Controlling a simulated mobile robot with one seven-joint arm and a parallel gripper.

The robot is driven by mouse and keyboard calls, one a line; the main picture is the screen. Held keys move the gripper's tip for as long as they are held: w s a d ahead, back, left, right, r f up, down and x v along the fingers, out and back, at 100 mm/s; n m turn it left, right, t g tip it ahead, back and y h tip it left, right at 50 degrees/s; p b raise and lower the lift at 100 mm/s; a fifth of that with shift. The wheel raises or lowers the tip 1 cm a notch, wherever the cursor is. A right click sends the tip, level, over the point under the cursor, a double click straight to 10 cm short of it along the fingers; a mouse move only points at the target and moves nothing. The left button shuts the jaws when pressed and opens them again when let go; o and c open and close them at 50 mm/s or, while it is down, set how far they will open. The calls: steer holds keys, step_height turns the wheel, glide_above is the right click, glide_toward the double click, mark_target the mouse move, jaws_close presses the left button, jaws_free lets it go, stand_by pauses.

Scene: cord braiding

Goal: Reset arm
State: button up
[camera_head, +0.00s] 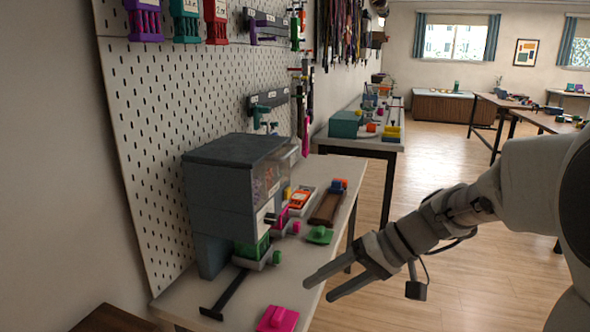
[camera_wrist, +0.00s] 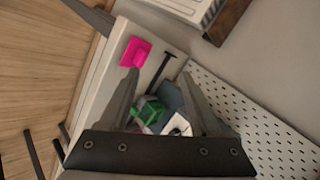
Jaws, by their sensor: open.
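My arm reaches in from the right in the head view. My gripper (camera_head: 318,284) is open and empty, with its two fingers apart, at the table's right front edge. In the wrist view my gripper (camera_wrist: 165,85) also shows its fingers spread, with nothing between the tips. A flat pink block (camera_head: 278,319) lies on the white table (camera_head: 185,302), left of and below the fingertips; it also shows in the wrist view (camera_wrist: 136,52). A grey dispenser-like box (camera_head: 225,190) stands on the table against the pegboard.
A black T-shaped bar (camera_head: 224,294) juts forward from the box. Green pieces (camera_head: 320,235), a white tray (camera_head: 300,201) and a brown tray (camera_head: 328,205) lie behind. A white pegboard (camera_head: 160,120) lines the left. Open wooden floor (camera_head: 440,270) lies right of the table.

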steer(key=s+d+r+m+t+h, duration=0.1)
steer(key=s+d+h, duration=0.15)
steer(key=s, duration=0.25)
steer(key=s+d+r+t+h, duration=0.1)
steer(key=s+d+t+h, duration=0.1)
steer(key=s+h, duration=0.3)
steer(key=s+d+m+t+h, duration=0.1)
steer(key=s+d+h, duration=0.15)
steer(key=s, duration=0.35)
step_height(320, 180, up, 25)
steer(key=p, duration=2.4)
steer(key=shift+d, duration=0.25)
steer(key=shift+f, duration=0.15)
